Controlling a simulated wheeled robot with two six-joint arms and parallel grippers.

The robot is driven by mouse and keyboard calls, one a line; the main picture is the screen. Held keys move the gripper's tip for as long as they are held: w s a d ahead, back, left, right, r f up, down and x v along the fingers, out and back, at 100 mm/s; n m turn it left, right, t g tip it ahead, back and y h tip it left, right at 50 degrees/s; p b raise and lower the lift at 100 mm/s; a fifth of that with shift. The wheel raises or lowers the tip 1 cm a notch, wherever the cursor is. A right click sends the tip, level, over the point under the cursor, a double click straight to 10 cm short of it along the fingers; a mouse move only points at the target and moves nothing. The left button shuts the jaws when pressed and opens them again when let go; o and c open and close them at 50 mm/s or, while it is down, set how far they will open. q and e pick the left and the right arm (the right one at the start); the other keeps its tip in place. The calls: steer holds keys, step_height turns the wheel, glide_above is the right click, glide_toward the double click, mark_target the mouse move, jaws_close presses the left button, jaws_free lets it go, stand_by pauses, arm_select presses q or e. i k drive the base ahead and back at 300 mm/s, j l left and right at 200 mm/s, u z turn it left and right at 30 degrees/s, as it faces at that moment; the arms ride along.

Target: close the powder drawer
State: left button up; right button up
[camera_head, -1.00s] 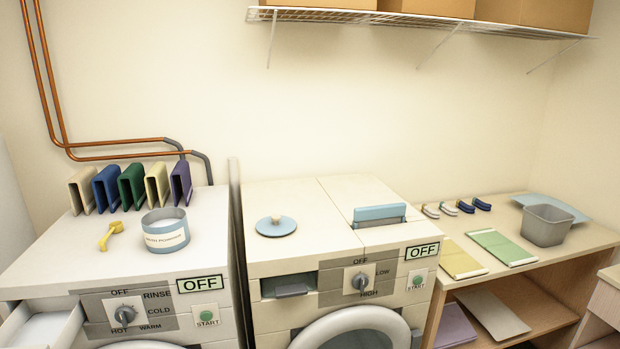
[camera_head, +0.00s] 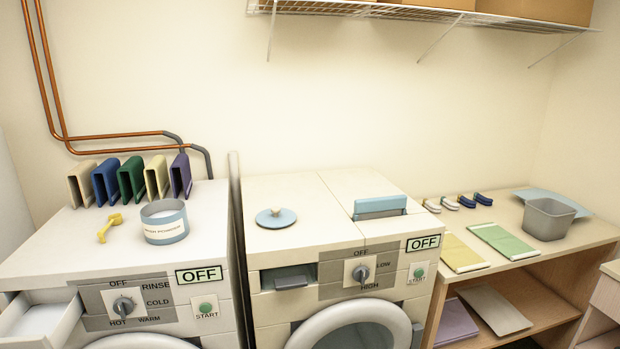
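The powder drawer (camera_head: 41,321) is at the lower left, at the upper left of the front of the left machine (camera_head: 212,250). It is pulled out, and its light tray shows from above, cut off by the picture's left edge. A round tub labelled as powder (camera_head: 165,232) stands open on top of that machine, with a yellow scoop (camera_head: 108,229) to its left. Neither of my grippers is in view.
Several coloured upright holders (camera_head: 131,181) stand at the back of the left machine. The second machine (camera_head: 290,190) holds a blue lid with a knob (camera_head: 276,217). A wooden shelf unit (camera_head: 545,258) with cloths and a grey bin (camera_head: 548,220) stands right. A wire shelf hangs above.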

mark_target(45, 318)
steer(key=u, duration=1.7)
